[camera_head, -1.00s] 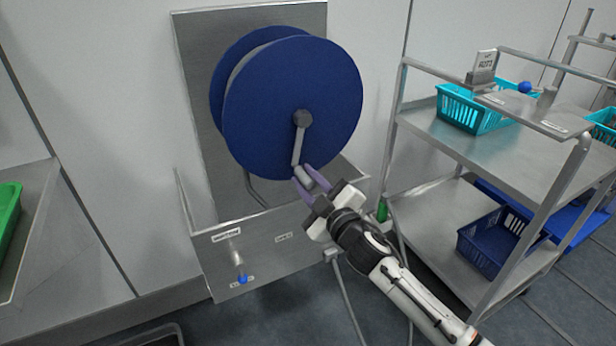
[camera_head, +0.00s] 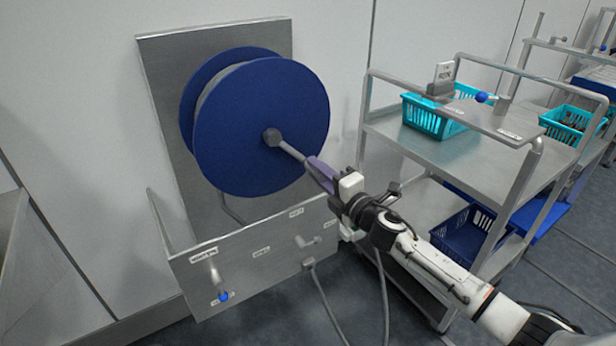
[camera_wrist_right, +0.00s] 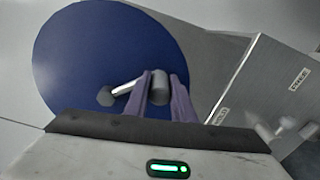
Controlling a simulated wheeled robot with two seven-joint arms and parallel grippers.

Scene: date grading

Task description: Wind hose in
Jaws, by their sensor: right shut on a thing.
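A blue hose reel (camera_head: 235,130) is mounted on a metal back plate on the wall. Its grey crank arm (camera_head: 290,150) runs from the hub toward the lower right. My right gripper (camera_head: 318,170) is shut on the crank handle at the end of that arm. In the right wrist view the grey cylindrical handle (camera_wrist_right: 159,88) sits between the two purple fingers of the gripper (camera_wrist_right: 160,98), with the reel disc (camera_wrist_right: 90,50) behind. A grey hose or cable (camera_head: 325,300) hangs below the metal box. My left gripper is not in view.
A metal box front (camera_head: 240,262) with labels and a blue-tipped lever (camera_head: 223,296) is below the reel. A metal trolley (camera_head: 480,150) stands at right, holding a turquoise basket (camera_head: 425,122) and a dark blue crate (camera_head: 465,240). Grey floor shows at the bottom.

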